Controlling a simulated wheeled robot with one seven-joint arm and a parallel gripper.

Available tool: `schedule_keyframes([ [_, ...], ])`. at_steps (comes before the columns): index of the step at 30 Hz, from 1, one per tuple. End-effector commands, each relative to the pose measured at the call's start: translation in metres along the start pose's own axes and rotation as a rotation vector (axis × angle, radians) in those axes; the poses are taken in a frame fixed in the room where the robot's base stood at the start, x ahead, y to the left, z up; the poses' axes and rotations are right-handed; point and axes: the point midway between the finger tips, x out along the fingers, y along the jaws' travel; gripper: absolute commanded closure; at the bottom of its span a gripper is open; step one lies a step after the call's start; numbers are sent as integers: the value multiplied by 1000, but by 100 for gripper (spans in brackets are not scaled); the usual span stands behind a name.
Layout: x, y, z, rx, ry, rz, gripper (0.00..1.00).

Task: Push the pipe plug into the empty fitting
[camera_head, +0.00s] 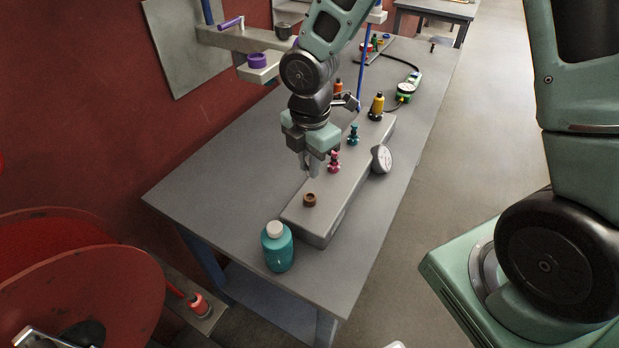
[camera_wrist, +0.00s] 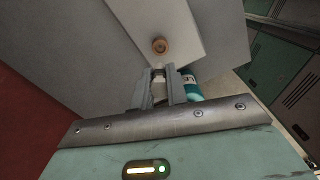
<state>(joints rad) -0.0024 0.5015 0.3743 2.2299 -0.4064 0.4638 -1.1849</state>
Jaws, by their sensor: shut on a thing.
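My gripper (camera_head: 313,172) points down over the grey block (camera_head: 338,192) on the table. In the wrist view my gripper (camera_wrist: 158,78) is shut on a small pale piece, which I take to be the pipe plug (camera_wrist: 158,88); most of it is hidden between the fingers. The empty fitting (camera_head: 310,199) is a short brown ring standing on the near end of the block. It also shows in the wrist view (camera_wrist: 160,45), just beyond the fingertips and apart from them. In the head view the held plug cannot be made out.
A teal bottle (camera_head: 277,248) with a white cap stands beside the block's near end. The table (camera_head: 215,180) is clear on the left.

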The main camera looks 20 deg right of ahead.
Motion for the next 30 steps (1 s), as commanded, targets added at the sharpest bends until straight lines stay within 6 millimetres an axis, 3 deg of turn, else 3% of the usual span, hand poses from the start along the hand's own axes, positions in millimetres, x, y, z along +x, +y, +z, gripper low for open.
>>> schedule_keyframes([
  [3, -15, 1, 0, 1, 1, 2, 100],
  [8, -18, 0, 0, 1, 1, -1, 100],
  [30, 47, 0, 0, -1, 1, -9, 100],
])
